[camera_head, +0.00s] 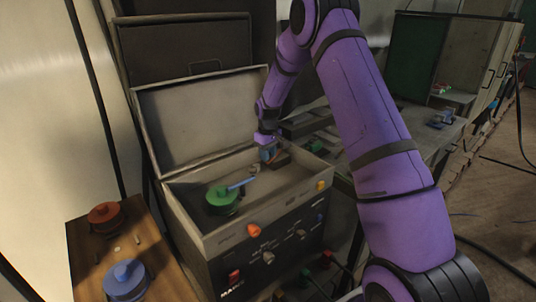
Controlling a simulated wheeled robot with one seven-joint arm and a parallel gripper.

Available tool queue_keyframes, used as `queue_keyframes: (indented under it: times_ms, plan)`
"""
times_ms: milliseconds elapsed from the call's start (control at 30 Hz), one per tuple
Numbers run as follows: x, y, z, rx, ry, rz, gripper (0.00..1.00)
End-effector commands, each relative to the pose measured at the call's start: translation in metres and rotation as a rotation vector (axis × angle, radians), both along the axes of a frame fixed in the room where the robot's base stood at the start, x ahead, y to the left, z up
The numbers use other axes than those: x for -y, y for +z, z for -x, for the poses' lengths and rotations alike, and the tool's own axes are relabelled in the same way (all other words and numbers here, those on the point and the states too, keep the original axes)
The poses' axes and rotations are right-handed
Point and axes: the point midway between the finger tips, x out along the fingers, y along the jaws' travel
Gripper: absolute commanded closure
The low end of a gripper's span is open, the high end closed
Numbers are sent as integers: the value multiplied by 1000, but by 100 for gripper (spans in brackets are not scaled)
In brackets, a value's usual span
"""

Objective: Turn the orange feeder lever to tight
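An orange knob-like lever (253,230) sits on the upper front edge of an open-lidded box (205,245). Small labels are near it, but I cannot read them or tell which way it is set. My gripper (268,158) points down inside the box at its back right, apart from the orange lever. It is beside a small dark brown part (281,159). The fingers are too small and dark to show whether they are open or shut.
The raised lid (200,120) stands behind the box. A grey knob (268,257) and a yellow knob (321,185) are on its front. A wooden side table (88,256) at left holds a red (104,214) and a blue round piece (126,278). My purple arm crosses the right side.

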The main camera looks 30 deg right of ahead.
Motion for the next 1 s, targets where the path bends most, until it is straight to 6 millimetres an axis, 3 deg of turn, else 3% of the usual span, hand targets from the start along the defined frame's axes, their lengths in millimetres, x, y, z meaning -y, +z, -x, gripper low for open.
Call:
queue_keyframes:
  times_ms: [67, 467, 1000]
  plan:
    - [0, 0, 0, 0, 0, 0, 100]
    - [4, 1, 4, 0, 57, 0, 100]
    - [32, 1, 29, 1, 495, 0, 100]
